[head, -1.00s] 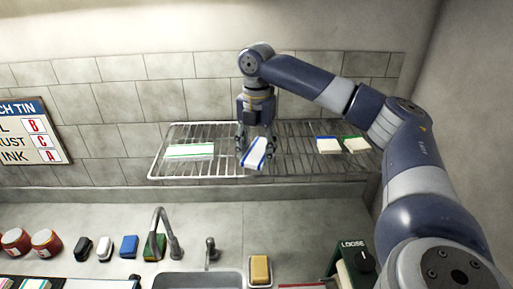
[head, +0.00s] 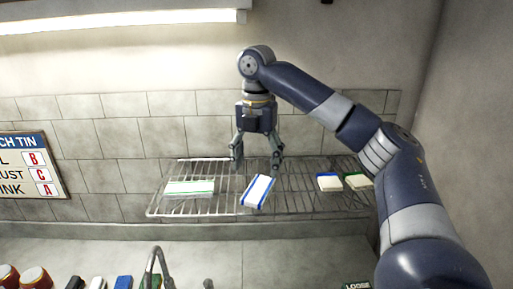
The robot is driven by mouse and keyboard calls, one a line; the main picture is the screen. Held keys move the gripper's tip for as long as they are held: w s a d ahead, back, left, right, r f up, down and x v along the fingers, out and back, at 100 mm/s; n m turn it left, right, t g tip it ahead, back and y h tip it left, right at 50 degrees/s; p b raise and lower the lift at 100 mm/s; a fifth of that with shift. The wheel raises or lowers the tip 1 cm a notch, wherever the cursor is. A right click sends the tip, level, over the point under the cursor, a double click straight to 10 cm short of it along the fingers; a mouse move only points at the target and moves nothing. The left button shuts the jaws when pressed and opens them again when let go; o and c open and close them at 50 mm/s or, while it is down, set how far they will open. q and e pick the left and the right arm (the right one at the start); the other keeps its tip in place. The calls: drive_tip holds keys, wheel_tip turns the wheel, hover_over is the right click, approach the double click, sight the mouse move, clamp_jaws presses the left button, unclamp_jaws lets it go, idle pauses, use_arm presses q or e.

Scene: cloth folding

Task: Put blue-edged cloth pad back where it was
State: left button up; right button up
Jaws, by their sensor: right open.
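A white cloth pad with blue edges (head: 257,191) lies on the wire rack (head: 220,206), near its middle and turned at a slant. My right gripper (head: 256,165) is open above and just behind the pad, its fingers spread and empty. The fingers look clear of the pad. A white pad with green edges (head: 190,187) lies to the left on the rack. At the right of the rack lie a smaller blue-edged pad (head: 329,182) and a green-edged pad (head: 357,181). My left gripper is out of view.
A tiled wall (head: 160,136) stands behind the rack. Below are a faucet (head: 155,262), red jars (head: 35,277) and several small blocks at the bottom edge. A sign (head: 30,165) hangs at the left. Bare rack shows between the pads.

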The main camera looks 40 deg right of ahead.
drive_tip(key=shift+r, duration=2.25)
